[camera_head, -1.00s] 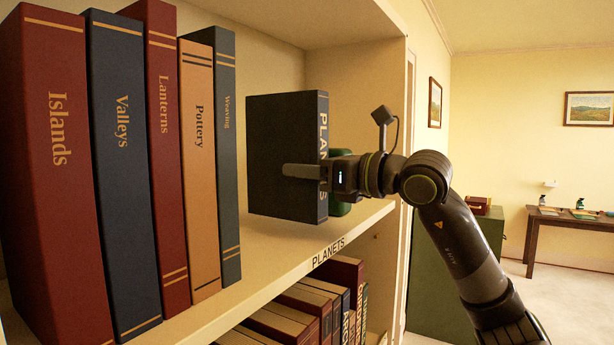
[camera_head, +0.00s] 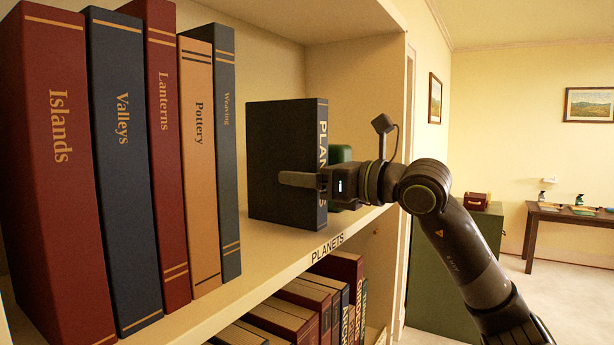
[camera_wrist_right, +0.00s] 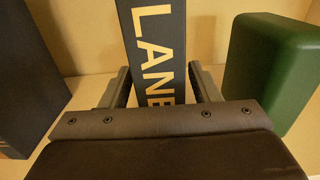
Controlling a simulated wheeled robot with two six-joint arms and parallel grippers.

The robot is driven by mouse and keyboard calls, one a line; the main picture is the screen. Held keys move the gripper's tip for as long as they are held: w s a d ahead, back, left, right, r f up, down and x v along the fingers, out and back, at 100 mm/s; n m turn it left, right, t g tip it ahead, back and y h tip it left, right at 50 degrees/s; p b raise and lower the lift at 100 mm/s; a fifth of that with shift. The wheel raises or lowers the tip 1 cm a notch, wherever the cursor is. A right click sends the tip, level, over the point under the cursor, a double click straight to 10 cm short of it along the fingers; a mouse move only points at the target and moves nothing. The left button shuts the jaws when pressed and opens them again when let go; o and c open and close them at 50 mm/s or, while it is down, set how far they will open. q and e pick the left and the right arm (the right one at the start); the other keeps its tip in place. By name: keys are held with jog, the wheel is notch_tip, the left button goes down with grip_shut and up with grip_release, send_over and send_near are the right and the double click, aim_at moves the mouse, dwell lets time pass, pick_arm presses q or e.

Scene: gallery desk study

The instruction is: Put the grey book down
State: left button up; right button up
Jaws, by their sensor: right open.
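The grey book (camera_head: 285,160), dark with "PLANETS" in pale letters on its spine, stands upright on the shelf (camera_head: 262,250), above the "PLANETS" shelf label (camera_head: 328,249). Its spine also shows in the right wrist view (camera_wrist_right: 158,45). My right gripper (camera_head: 300,181) is open around the spine edge, one finger on each side; in the wrist view (camera_wrist_right: 162,85) narrow gaps show beside the spine. The far finger is hidden behind the book in the head view. My left gripper is not in view.
Several upright books, ending with the blue-grey "Weaving" (camera_head: 227,150), stand to the left, with free shelf between. A green block (camera_head: 341,153) stands close on the right, near the shelf's side wall. More books (camera_head: 335,285) fill the shelf below.

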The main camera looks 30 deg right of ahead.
jog(key=shift+r, duration=0.2)
jog(key=shift+s+d+f, duration=0.15)
jog(key=shift+d+f, duration=0.05)
jog(key=shift+s+d+b, duration=0.2)
jog(key=shift+s+b, duration=0.15)
jog(key=shift+b, duration=0.1)
jog(key=b+v, duration=0.7)
jog(key=v, duration=0.3)
jog(key=shift+s+d+b, duration=0.15)
jog(key=shift+s+b, duration=0.15)
jog(key=shift+b, duration=0.05)
jog(key=shift+r, duration=0.1)
